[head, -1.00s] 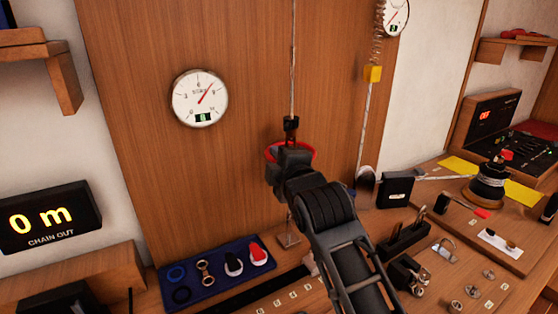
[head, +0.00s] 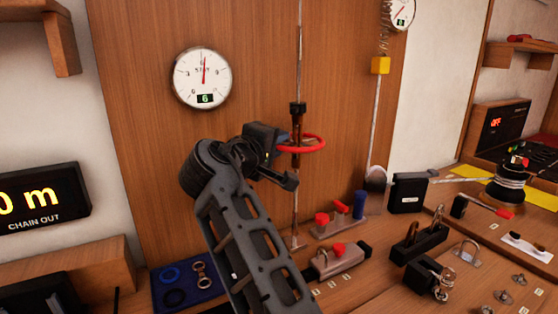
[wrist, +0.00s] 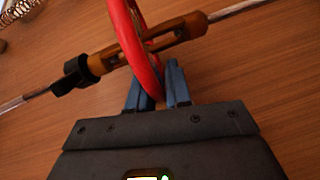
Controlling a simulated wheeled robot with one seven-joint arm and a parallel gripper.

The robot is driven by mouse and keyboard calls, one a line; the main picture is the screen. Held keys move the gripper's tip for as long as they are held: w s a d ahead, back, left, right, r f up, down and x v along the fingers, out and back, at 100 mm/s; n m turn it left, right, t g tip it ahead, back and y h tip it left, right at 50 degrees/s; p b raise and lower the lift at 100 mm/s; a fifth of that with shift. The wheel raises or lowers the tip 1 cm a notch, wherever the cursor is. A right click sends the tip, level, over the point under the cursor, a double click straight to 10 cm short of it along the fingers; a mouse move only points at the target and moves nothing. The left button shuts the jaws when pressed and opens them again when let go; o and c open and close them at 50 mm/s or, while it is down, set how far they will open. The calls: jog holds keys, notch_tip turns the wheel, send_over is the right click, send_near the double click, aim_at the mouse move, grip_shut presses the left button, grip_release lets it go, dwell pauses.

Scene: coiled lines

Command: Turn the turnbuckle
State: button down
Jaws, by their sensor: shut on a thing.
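The turnbuckle (head: 296,124) is a bronze body on an upright wire in front of the wooden panel, with a black collar at its top. A red ring wheel (head: 318,147) goes around it. In the wrist view the turnbuckle body (wrist: 185,29) lies slantwise across the picture and the red wheel (wrist: 133,33) crosses it. My gripper (head: 284,140) comes in from the left. In the wrist view its blue fingers (wrist: 160,88) are shut on the red wheel's rim. The round stay gauge (head: 202,78) left of the turnbuckle shows 6, its needle about straight up.
A second wire with a yellow block (head: 380,65) hangs to the right. Below stand red and blue pegs (head: 340,212), padlocks (head: 430,275) and a winch drum (head: 508,190). A blue tray (head: 180,287) lies at the lower left. The panel between gauge and turnbuckle is clear.

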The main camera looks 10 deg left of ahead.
jog(key=shift+w+f+m+g+h+b, duration=0.1)
jog(key=shift+w+m+g+h+b, duration=0.2)
jog(key=shift+m+g+h+b, duration=0.7)
jog(key=shift+w+f+m+g+h+b, duration=0.1)
jog(key=shift+w+m+g+h+b, duration=0.25)
jog(key=shift+m+h, duration=0.65)
jog(key=shift+r+h, duration=0.1)
jog(key=shift+h, duration=0.3)
jog(key=c, duration=1.2)
grip_release()
jog(key=shift+o, duration=0.2)
jog(key=b+v, duration=0.1)
jog(key=v, duration=0.6)
jog(key=shift+s+a, duration=0.25)
jog(key=shift+s, duration=0.05)
